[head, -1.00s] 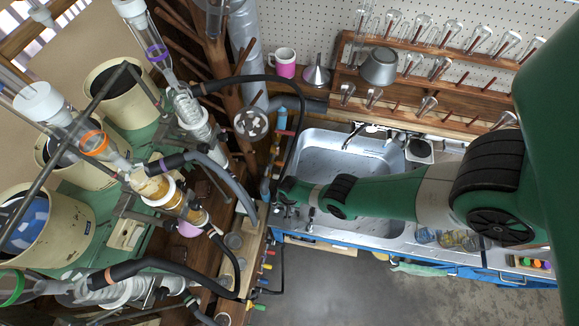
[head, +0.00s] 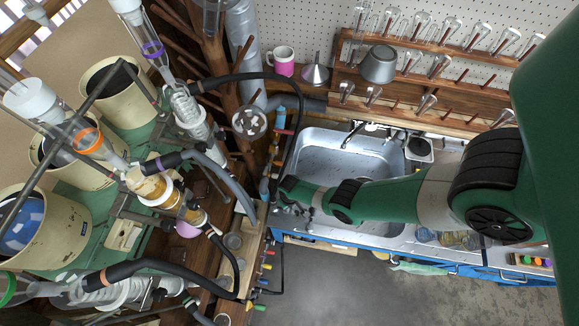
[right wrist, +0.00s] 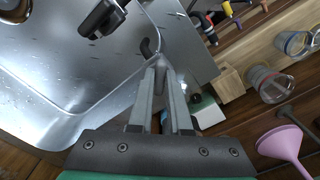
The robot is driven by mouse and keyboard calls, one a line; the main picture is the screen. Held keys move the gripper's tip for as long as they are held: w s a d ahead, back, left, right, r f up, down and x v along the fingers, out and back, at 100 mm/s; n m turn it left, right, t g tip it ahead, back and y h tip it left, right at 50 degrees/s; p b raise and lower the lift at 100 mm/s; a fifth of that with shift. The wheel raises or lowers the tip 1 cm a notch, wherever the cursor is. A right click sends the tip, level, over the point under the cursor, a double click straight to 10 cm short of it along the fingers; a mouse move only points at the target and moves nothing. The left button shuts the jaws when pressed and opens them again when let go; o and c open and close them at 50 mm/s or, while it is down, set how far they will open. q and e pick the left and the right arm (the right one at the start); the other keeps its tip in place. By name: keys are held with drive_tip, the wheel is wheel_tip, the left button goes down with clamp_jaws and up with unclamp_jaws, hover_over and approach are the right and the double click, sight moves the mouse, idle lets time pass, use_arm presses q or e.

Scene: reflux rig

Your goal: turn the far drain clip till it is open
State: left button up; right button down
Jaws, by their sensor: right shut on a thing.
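My right gripper (head: 277,207) reaches in from the right to the left edge of the sink. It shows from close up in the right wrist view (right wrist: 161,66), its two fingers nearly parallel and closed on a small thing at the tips. That thing is at the far drain clip's place, but the fingers hide most of it and its turn position cannot be read. A black hose end (right wrist: 149,47) curves over the sink rim just beyond the fingertips. My left gripper is not in view.
The steel sink (head: 330,150) lies under my right forearm. Coloured-handled valves (head: 265,267) line the wooden bench edge. Glassware with grey and black hoses (head: 232,187) crowds the left.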

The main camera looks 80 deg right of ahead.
drive_tip(key=n, duration=0.4)
drive_tip(key=shift+n, duration=0.4)
drive_tip(key=n, duration=0.4)
drive_tip(key=shift+s+d, duration=0.1)
drive_tip(key=shift+d, duration=0.05)
drive_tip(key=shift+n, duration=0.3)
drive_tip(key=c, duration=0.9)
unclamp_jaws()
drive_tip(key=shift+o, duration=0.2)
wheel_tip(320, 180, up, 12)
drive_tip(key=p, duration=1.1)
drive_tip(key=shift+f+p, duration=0.25)
drive_tip(key=shift+p, duration=0.05)
